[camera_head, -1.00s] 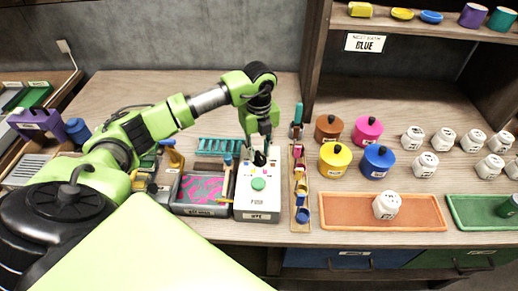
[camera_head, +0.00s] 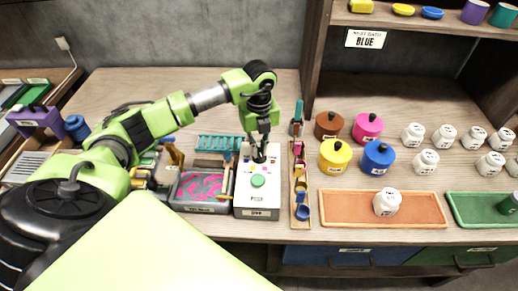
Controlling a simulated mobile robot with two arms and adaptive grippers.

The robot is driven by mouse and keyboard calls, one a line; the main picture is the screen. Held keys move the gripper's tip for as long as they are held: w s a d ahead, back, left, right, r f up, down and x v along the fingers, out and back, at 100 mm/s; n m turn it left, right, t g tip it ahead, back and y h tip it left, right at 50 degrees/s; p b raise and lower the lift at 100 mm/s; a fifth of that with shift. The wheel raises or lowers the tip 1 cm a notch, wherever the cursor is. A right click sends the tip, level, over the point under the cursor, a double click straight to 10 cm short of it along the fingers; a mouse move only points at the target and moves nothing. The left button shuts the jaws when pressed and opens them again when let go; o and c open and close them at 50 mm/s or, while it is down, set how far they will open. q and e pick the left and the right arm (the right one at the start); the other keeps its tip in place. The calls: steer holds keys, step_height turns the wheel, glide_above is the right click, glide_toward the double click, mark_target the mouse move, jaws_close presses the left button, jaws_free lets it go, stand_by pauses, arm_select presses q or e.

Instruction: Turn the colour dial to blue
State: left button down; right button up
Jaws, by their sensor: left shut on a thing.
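The dye station (camera_head: 256,207) is a white and grey box with a green push button (camera_head: 258,181) on top and a label on its front. The dark colour dial (camera_head: 259,157) is at the back of its top, with small coloured marks in front of it. My left gripper (camera_head: 260,152) points down over the dial and is shut on it. The gripper partly hides the dial, so I cannot tell which colour it points to. My right gripper is not in view.
A tray with pink and grey marbling (camera_head: 203,186) stands left of the box, with a teal rack (camera_head: 219,143) behind. A wooden strip of small cups (camera_head: 301,209) stands close on the right. Coloured pots and an orange tray (camera_head: 335,211) lie further right.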

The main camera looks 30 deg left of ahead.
arm_select(q)
steer(key=m+b, duration=0.1)
steer(key=m, duration=0.1)
steer(key=m+b, duration=0.2)
steer(key=shift+w+f+m, duration=0.15)
steer(key=shift+m, duration=0.25)
steer(key=m+b, duration=0.3)
steer(key=m, duration=0.2)
steer(key=shift+d, duration=0.15)
steer(key=m+b, duration=0.3)
steer(key=m, duration=0.2)
steer(key=shift+d+m, duration=0.1)
steer(key=shift+m, duration=0.3)
steer(key=shift+m+b, duration=0.65)
steer(key=shift+m, duration=0.95)
steer(key=shift+r, duration=0.2)
steer(key=c, duration=2.1)
jaws_free()
steer(key=shift+c, duration=0.2)
step_height(320, 180, up, 12)
